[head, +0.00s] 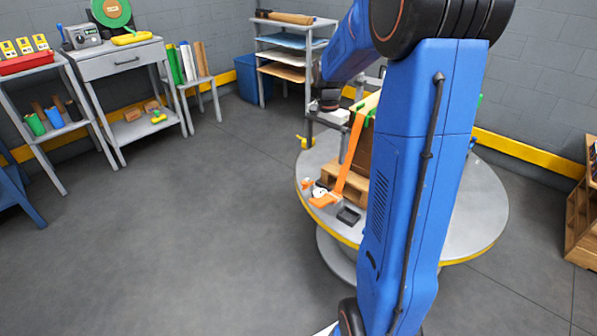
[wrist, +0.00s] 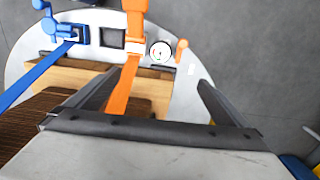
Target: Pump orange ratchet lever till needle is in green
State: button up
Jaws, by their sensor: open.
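An orange strap (wrist: 124,88) runs down the side of a brown load (head: 362,148) on a pallet (head: 350,184). At its lower end is a ratchet with an orange lever (wrist: 135,6), which also shows in the head view (head: 323,201). A round white gauge (wrist: 160,51) sits beside the ratchet; its needle and green zone are too small to read. My gripper (wrist: 159,80) is open and empty. In the head view it hangs beside the load's upper part, above the ratchet. In the wrist view the strap passes between its fingers; I see no grip on it.
A blue strap (wrist: 38,83) with a blue lever (wrist: 45,22) lies left of the orange one in the wrist view. The round table (head: 475,208) carries the load. A tool bench (head: 122,62) and shelf rack (head: 287,41) stand behind. The left floor is clear.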

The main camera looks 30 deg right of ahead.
jog(key=s+a+r+n+t, duration=0.2)
jog(key=s+a+r+n, duration=0.5)
jog(key=s+a, duration=0.5)
jog(key=s+a+n+t, duration=0.1)
jog(key=s+a+n, duration=0.2)
jog(key=s, duration=0.5)
jog(key=s+a+n+t, duration=0.1)
jog(key=s+a+n, duration=0.3)
jog(key=s, duration=0.5)
jog(key=shift+a+r+t, duration=0.2)
jog(key=shift+r+t, duration=0.2)
